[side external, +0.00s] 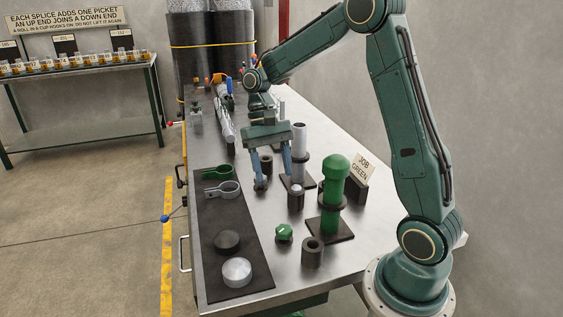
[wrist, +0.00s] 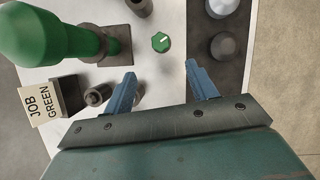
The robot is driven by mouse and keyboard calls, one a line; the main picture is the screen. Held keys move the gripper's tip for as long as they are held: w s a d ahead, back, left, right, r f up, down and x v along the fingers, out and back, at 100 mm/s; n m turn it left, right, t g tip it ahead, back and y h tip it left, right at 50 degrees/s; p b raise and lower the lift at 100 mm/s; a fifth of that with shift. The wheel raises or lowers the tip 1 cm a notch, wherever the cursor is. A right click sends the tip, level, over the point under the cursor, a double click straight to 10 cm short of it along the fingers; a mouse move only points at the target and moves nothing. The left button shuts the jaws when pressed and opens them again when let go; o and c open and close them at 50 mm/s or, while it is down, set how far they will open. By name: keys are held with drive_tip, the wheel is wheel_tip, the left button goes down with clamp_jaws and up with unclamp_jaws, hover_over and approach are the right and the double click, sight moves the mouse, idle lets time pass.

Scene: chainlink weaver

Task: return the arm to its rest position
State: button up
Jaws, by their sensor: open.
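My gripper (side external: 275,183) hangs over the middle of the steel table in the side view, jaws pointing down. Its two blue fingers are apart with nothing between them. In the wrist view the open gripper (wrist: 162,75) shows bare table between the fingertips. My arm reaches from its base at the right across the table, bent at the elbow. A rest position is not marked in either view.
A dark mat (side external: 225,268) with clamps and discs lies left.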

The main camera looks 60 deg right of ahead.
idle(0.3)
drive_tip(key=s+a+r+n+t+h, duration=0.1)
drive_tip(key=s+a+r+n+t, duration=0.2)
drive_tip(key=s, duration=0.5)
drive_tip(key=s+a+r+n+t+h, duration=0.1)
drive_tip(key=s+a+r+n+t, duration=0.3)
drive_tip(key=s, duration=0.5)
drive_tip(key=shift+a+r+t+h, duration=0.4)
drive_tip(key=shift+a+r+t, duration=0.45)
drive_tip(key=shift+r+t, duration=0.55)
drive_tip(key=shift+r, duration=0.15)
